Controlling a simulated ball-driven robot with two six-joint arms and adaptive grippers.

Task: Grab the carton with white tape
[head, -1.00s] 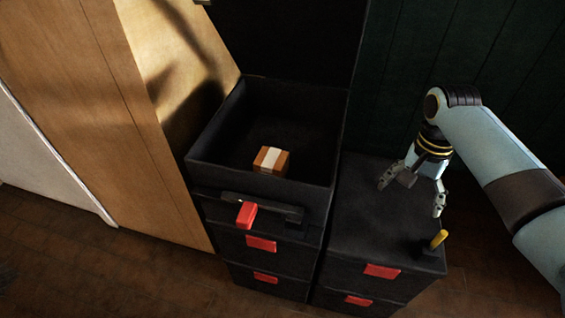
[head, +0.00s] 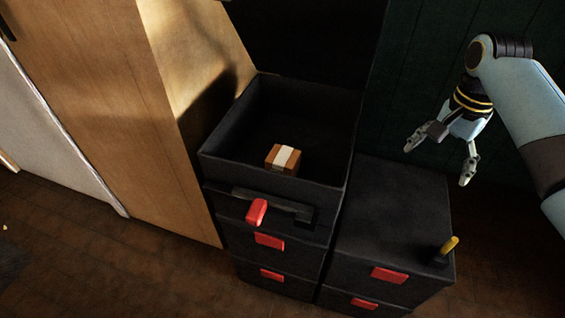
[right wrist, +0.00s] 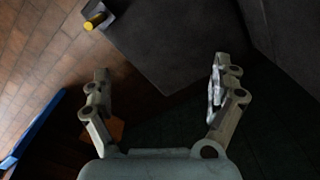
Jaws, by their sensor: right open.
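The carton (head: 283,158) is a small brown box with a white tape band across its top. In the head view it sits inside the open black bin (head: 228,151) at the top of the left stack. My right gripper (head: 439,164) is open and empty, to the right of the carton and apart from it, near the right-hand black stack. In the right wrist view the open fingers (right wrist: 160,88) have nothing between them, and the carton does not show. My left gripper is not in view.
A wooden panel (head: 150,120) stands at left.

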